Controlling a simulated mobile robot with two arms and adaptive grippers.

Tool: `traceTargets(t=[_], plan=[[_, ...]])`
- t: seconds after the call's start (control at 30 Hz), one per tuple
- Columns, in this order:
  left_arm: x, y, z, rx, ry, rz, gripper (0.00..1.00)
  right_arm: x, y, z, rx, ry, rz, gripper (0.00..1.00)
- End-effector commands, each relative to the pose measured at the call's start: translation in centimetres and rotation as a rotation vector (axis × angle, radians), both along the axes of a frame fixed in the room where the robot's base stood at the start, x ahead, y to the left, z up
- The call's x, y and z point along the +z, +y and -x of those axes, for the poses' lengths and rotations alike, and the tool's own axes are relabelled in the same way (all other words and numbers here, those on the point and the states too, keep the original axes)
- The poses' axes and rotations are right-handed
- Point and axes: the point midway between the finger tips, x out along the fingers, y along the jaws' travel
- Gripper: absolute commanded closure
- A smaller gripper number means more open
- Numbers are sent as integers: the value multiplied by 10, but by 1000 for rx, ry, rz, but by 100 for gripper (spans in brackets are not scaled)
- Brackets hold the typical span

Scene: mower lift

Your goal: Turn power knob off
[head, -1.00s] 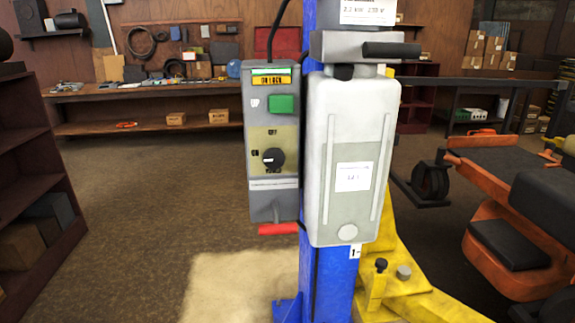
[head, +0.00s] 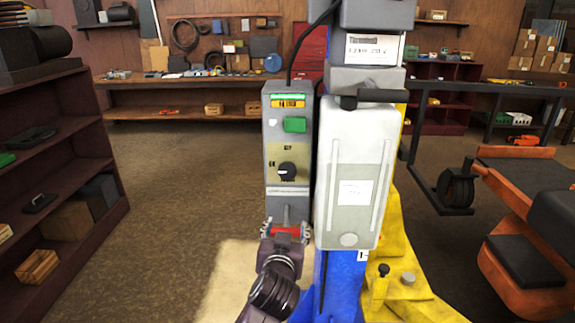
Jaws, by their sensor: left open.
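The black round power knob (head: 287,172) sits on a beige plate on the grey control box (head: 274,210), which is mounted beside the blue lift column (head: 334,285). Small labels sit above and left of the knob; its exact pointing is too small to read. A green button (head: 295,124) is above it. A red bar or handle (head: 287,231) is at the box's bottom. My left gripper (head: 286,226) is open, below the knob, with its fingers on either side of the red bar. I cannot tell whether they touch it. My right gripper is not in view.
A white-grey motor housing (head: 352,170) with a dark handle (head: 385,96) stands close right of the box. A yellow lift base (head: 412,280) and orange mower (head: 520,220) are at right. A dark red shelf (head: 95,150) is at left. The floor between is free.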

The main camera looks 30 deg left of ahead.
Motion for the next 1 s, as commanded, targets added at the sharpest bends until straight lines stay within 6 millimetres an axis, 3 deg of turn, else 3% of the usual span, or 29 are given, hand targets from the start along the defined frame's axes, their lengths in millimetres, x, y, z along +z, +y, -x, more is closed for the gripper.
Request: traceTargets(t=[0.03, 0.1, 0.2, 0.3, 0.67, 1.0], plan=[[22, 6, -11, 16, -58, -8, 46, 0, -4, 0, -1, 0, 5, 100], [46, 13, -21, 32, -125, -22, 46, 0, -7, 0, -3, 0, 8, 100], [76, 20, -32, 49, -205, -36, 46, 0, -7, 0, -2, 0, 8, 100], [93, 25, -38, 58, -248, -46, 46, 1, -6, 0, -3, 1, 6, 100], [100, 48, -76, 59, -257, -51, 46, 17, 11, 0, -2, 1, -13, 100], [97, 64, -102, 58, -258, -49, 46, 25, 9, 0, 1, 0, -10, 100]])
